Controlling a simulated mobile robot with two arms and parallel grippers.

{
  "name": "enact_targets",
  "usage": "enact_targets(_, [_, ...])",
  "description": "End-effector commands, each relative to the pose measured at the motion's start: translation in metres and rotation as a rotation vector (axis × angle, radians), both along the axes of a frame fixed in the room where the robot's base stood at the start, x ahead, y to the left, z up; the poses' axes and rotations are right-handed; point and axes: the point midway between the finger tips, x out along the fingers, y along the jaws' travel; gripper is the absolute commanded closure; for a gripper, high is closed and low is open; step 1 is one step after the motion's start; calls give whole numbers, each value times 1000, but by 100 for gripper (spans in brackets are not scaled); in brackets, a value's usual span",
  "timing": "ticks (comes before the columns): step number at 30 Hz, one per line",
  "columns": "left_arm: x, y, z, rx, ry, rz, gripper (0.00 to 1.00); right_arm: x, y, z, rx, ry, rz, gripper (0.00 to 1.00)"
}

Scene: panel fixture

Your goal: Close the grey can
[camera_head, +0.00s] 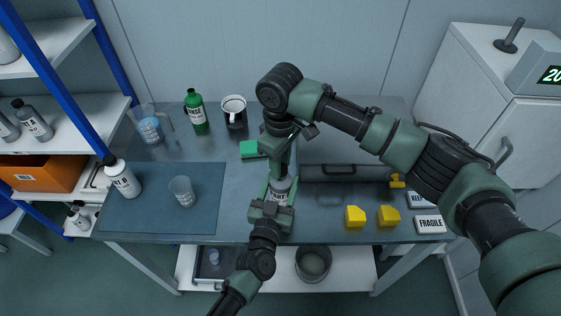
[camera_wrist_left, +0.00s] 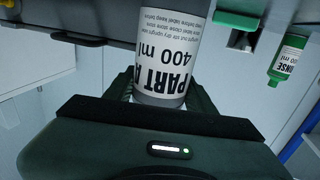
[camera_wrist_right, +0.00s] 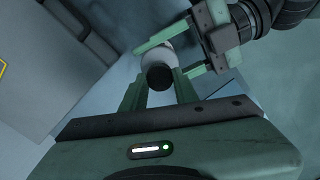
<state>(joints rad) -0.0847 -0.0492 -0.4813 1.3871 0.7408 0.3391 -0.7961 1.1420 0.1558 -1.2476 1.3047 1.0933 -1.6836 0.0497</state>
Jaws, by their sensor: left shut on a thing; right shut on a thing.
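The grey can (camera_head: 280,189), labelled "PART A 400 ml", stands upright near the table's front middle. It fills the middle of the left wrist view (camera_wrist_left: 166,55), where its label appears upside down. My left gripper (camera_head: 279,194) is shut around its body from the front. My right gripper (camera_head: 279,168) comes down from above over the can's top. In the right wrist view a round black cap (camera_wrist_right: 159,77) lies between its fingertips, in line with the can (camera_wrist_right: 160,55). The right gripper is shut on this cap. Whether the cap is seated on the can is hidden.
A grey case (camera_head: 345,191) and yellow blocks (camera_head: 355,216) are to the right. A green sponge (camera_head: 252,149), a green bottle (camera_head: 195,112) and a mug (camera_head: 234,112) are behind. A clear cup (camera_head: 182,191) and a white bottle (camera_head: 122,178) stand left.

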Motion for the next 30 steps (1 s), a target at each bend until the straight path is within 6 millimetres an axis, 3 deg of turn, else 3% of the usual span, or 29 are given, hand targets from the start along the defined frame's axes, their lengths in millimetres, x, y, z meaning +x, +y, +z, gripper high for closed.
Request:
enact_targets(23, [0, 0, -1, 0, 1, 0, 100, 0, 0, -11, -1, 1, -4, 100])
enact_targets(26, [0, 0, -1, 0, 1, 0, 100, 0, 1, -12, 2, 1, -60, 100])
enact_targets(30, [0, 0, -1, 0, 1, 0, 100, 0, 1, -12, 4, 3, -318, 100])
